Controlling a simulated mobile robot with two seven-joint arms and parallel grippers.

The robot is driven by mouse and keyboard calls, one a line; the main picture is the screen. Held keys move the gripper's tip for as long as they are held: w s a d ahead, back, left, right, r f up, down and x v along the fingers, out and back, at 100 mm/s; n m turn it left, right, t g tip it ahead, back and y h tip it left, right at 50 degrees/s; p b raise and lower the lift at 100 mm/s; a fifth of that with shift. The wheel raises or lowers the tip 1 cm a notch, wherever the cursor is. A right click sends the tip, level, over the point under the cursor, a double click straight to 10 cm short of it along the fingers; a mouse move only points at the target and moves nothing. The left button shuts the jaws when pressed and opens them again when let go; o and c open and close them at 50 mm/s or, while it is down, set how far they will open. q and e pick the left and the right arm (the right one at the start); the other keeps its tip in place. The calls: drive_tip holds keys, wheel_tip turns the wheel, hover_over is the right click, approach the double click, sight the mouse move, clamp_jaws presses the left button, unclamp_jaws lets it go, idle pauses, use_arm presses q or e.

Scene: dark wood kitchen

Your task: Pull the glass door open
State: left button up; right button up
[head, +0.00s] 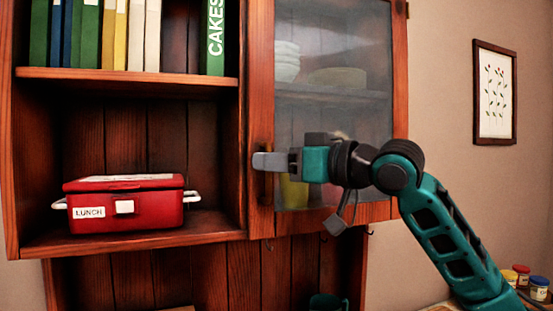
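The glass door (333,110) has a reddish wood frame and a cloudy pane, and it looks shut on the right half of the wall cabinet. Its dark vertical handle (263,187) is on the left frame, near the lower corner. My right gripper (268,161) reaches in from the right across the pane, pointing left. Its grey near finger crosses in front of the handle and hides its middle. The fingers are seen side-on, so whether they are closed on the handle cannot be told. My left gripper is not in view.
Left of the door are open shelves with a row of books (120,35) above and a red lunch box (124,203) below. Dishes (286,62) show dimly behind the glass. A framed picture (494,92) hangs on the right wall, and small jars (538,289) stand at lower right.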

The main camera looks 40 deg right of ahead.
clamp_jaws()
idle(1.4)
